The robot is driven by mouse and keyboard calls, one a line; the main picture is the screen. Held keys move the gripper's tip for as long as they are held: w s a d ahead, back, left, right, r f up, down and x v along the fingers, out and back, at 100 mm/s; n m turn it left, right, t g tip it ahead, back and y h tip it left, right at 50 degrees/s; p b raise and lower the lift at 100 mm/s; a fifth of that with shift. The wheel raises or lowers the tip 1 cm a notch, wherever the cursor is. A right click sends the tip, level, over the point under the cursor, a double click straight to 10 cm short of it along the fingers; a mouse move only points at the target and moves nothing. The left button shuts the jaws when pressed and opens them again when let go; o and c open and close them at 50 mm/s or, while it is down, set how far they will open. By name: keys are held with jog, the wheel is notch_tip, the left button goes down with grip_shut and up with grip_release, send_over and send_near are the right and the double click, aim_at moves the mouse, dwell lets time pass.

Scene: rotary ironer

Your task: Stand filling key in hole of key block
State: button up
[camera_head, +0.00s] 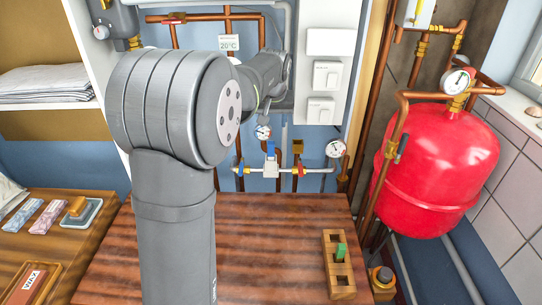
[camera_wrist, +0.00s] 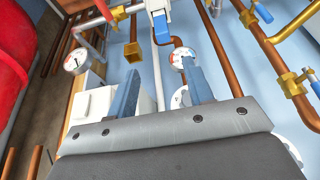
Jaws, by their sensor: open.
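The wooden key block (camera_head: 342,293) lies on the tabletop at the front right of the head view. A green piece stands in its middle hole, and the holes in front and behind look empty. A white fitting with an upright blue piece (camera_head: 270,150), perhaps the filling key, sits on the horizontal pipe at the back wall. That blue piece on its white body also shows at the top of the wrist view (camera_wrist: 160,22). My gripper (camera_wrist: 164,85) is open and empty, its blue fingers wide apart and pointing towards the pipework, apart from the blue piece. In the head view my arm mostly hides it.
Gauges (camera_head: 336,149), copper pipes and valves with blue and red handles surround the fitting. A red tank (camera_head: 435,165) stands at the right. A side table (camera_head: 60,245) with small items is at the left. The wooden tabletop (camera_head: 270,250) is largely clear.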

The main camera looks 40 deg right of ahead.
aim_at(271, 143)
jog(key=x, duration=1.5)
jog(key=shift+w+a+f, duration=0.15)
jog(key=shift+w+a, duration=0.05)
jog(key=shift+a, duration=0.05)
grip_shut()
